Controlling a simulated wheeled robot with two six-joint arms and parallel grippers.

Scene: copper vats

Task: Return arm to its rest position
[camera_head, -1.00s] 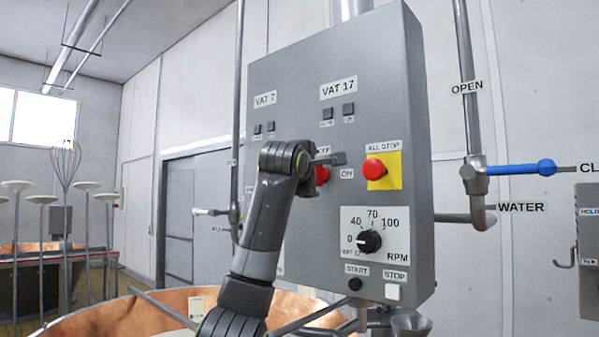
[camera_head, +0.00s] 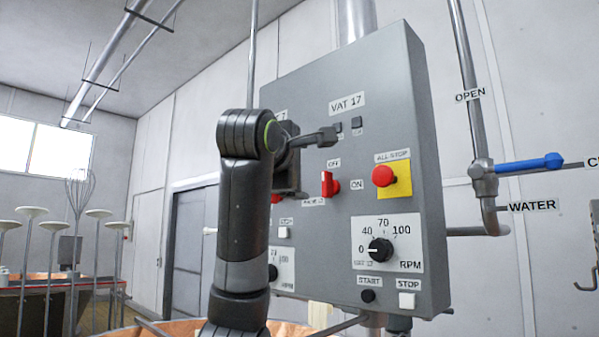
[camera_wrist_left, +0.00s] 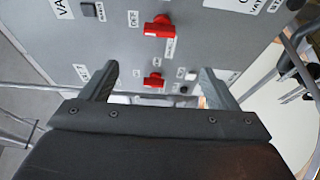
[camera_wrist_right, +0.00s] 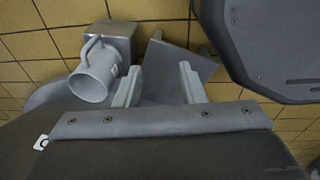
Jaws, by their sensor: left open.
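My left arm rises in front of the grey control panel (camera_head: 300,90). My left gripper (camera_head: 326,137) is up beside the panel's upper part, above and left of the red switch (camera_head: 329,184) under the OFF label, apart from it. In the left wrist view my left gripper (camera_wrist_left: 160,85) has its fingers spread with nothing between them, and two red switches (camera_wrist_left: 159,27) show on the panel beyond. My right gripper (camera_wrist_right: 160,84) shows only in the right wrist view, fingers apart and empty.
The panel bears a red ALL STOP button (camera_head: 383,176) and a black RPM dial (camera_head: 380,250). A blue-handled valve (camera_head: 530,164) is at right. A copper vat rim (camera_head: 180,328) lies below. A grey jug (camera_wrist_right: 97,74) is near my right gripper.

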